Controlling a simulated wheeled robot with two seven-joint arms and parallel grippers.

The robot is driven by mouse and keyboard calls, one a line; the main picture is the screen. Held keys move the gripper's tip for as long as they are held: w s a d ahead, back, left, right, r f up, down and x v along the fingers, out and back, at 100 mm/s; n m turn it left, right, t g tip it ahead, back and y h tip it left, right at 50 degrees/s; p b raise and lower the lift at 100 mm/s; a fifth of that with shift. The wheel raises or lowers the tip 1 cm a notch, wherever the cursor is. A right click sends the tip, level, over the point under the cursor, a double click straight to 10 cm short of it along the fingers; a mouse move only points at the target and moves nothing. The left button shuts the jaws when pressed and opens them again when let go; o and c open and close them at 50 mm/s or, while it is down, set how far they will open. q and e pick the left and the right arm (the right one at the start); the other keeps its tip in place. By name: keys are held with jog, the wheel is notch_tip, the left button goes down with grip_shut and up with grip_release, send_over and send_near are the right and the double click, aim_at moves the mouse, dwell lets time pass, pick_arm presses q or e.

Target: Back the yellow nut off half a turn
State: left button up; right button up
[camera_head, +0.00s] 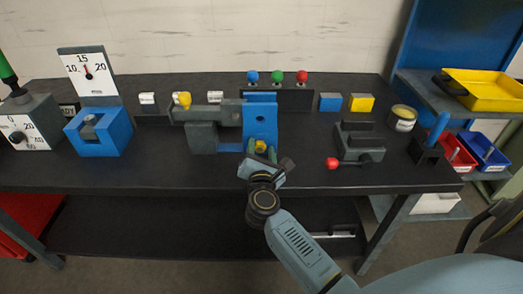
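A small yellow nut (261,146) sits low on the front of the blue upright bracket (260,112), near the middle of the bench. My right gripper (262,151) reaches up from below, its fingertips at the nut, one on either side of it as far as I can see. The gripper and its wrist hide part of the nut and the bracket's foot. At this size I cannot tell whether the fingers touch the nut or stand slightly apart from it. My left gripper is not in view.
A grey block assembly (203,137) with a yellow knob (183,98) adjoins the bracket on the left. A grey fixture with a red-knobbed lever (332,163) stands to the right. Blue, green and red buttons (277,76) are behind. The bench front (150,178) is clear.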

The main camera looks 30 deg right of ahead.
jog(key=c, duration=0.9)
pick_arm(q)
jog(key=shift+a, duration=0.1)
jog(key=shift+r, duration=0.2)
pick_arm(e)
jog(key=shift+n, duration=0.3)
jog(key=shift+n+p, duration=0.3)
jog(key=shift+p, duration=0.05)
jog(key=shift+r+n+p, duration=0.1)
jog(key=shift+n+p, duration=0.2)
jog(key=shift+n, duration=0.4)
jog(key=n+p, duration=0.1)
jog(key=n, duration=0.2)
jog(key=shift+w+a+n, duration=0.1)
jog(key=shift+a+n, duration=0.05)
jog(key=shift+n, duration=0.15)
pick_arm(q)
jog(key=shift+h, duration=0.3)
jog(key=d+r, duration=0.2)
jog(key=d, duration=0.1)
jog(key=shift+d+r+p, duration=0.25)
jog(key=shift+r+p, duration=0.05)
jog(key=shift+p, duration=0.05)
pick_arm(e)
jog(key=shift+n, duration=0.3)
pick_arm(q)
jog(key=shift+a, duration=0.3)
